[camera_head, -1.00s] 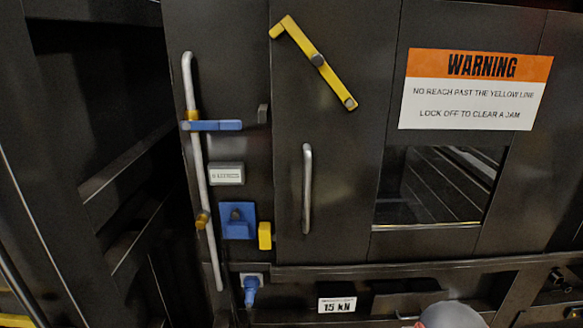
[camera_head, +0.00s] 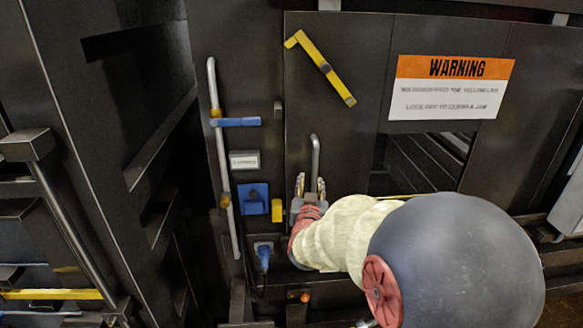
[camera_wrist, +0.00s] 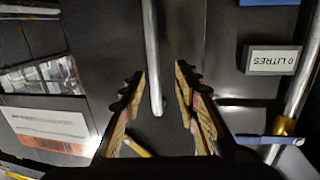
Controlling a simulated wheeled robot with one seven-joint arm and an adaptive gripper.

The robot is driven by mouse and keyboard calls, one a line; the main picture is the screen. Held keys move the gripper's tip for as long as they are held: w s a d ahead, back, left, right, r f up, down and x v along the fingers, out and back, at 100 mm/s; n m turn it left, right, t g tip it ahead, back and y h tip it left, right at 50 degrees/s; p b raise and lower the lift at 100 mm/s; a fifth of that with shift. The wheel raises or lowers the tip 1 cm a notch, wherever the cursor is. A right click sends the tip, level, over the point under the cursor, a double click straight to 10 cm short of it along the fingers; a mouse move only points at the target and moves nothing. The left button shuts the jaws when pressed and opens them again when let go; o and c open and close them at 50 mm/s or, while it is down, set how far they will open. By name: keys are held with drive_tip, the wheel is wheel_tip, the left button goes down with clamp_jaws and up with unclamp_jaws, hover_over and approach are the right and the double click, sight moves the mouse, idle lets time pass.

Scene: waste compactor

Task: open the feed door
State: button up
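The feed door looks to be the dark upright panel (camera_head: 300,110) left of the warning sign. A yellow bar (camera_head: 326,68) is fixed slanting on its upper part. Its silver vertical handle (camera_head: 315,155) shows in the head view only at its upper part; my gripper hides the lower part. My gripper (camera_head: 309,186) is open at the handle. In the wrist view the handle (camera_wrist: 151,50) runs down between the two spread fingers of my gripper (camera_wrist: 160,75), with a gap on both sides. I cannot tell whether the fingertips reach past its depth.
Left of the door are a long silver rod (camera_head: 222,160) with a blue lever (camera_head: 236,122), a small label (camera_head: 244,160), a blue block (camera_head: 252,198) and a yellow block (camera_head: 277,210). The warning sign (camera_head: 450,87) and a window opening (camera_head: 430,160) are to the right.

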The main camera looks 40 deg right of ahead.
sight(315, 167)
drive_tip(key=shift+h, duration=0.3)
drive_tip(key=shift+s+d+r+p+x, duration=0.1)
drive_tip(key=shift+r+p+x, duration=0.2)
drive_tip(key=shift+x, duration=1.05)
drive_tip(key=shift+s+d+r+p+x, duration=0.1)
drive_tip(key=shift+r+p+x, duration=0.15)
drive_tip(key=shift+x, duration=1.1)
drive_tip(key=shift+s+d+r+p+x, duration=0.1)
drive_tip(key=shift+r+p+x, duration=0.2)
drive_tip(key=shift+x, duration=1.05)
drive_tip(key=shift+r, duration=0.1)
drive_tip(key=c, duration=0.7)
clamp_jaws()
